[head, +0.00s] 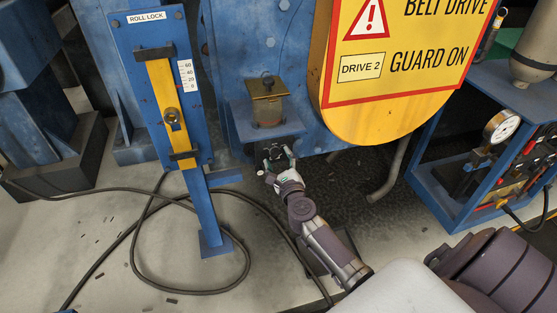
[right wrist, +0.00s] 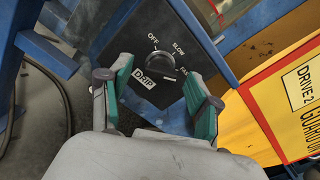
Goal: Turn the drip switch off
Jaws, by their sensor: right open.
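The drip switch is a round dark knob (right wrist: 160,62) on a black panel (right wrist: 128,50) labelled DRIP, with OFF, SLOW and a partly covered FAST around it. The knob's light mark seems to point right, towards FAST. In the head view the switch sits under the small brass-topped oiler (head: 267,88), mostly hidden by my gripper. My right gripper (head: 278,159) is open in front of it. In the right wrist view its fingers (right wrist: 158,90) stand apart on either side of the knob, with nothing between them that they grip. My left gripper is not in view.
A yellow belt guard (head: 345,95) hangs right of the switch. A blue ROLL LOCK post (head: 205,210) stands to the left. A black cable (head: 135,250) loops over the floor. A blue cart with a gauge (head: 502,127) is at right.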

